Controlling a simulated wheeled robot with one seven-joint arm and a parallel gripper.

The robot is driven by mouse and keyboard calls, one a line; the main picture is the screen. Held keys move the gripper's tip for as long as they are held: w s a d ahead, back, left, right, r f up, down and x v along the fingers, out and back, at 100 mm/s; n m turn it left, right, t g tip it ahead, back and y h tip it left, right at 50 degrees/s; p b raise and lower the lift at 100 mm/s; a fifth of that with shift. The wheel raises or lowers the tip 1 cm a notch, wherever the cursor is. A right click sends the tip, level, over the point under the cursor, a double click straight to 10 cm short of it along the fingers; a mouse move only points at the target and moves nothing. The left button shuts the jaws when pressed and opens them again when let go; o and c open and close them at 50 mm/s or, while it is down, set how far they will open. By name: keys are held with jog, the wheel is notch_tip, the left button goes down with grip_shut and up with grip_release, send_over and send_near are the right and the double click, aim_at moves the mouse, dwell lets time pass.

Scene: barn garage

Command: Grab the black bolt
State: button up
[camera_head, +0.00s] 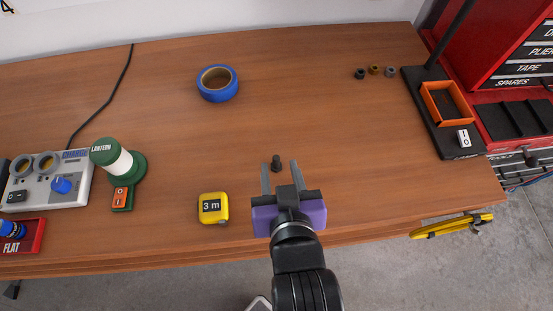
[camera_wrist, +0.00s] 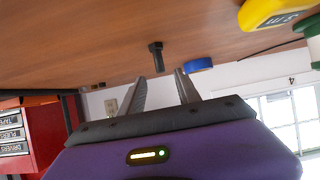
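The black bolt (camera_head: 276,162) stands upright on the wooden table near its front middle. In the wrist view the bolt (camera_wrist: 156,57) shows beyond the fingertips, roughly between them. My gripper (camera_head: 280,166) has a purple body and two grey fingers, set apart with a gap between them. In the head view the bolt is between or just past the fingertips; I cannot tell how far ahead it is. In the wrist view the open gripper (camera_wrist: 160,80) is empty and no finger visibly touches the bolt.
A yellow tape measure (camera_head: 213,208) lies left of my gripper. A green lantern (camera_head: 121,162) stands farther left. Blue tape (camera_head: 217,83) and several small nuts (camera_head: 375,70) lie toward the back. An orange tray (camera_head: 446,102) is at right. The tabletop around the bolt is clear.

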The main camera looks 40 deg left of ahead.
aim_at(276, 163)
jog(key=shift+x, duration=1.5)
jog(key=shift+s, duration=0.1)
jog(key=shift+c, duration=0.5)
grip_shut()
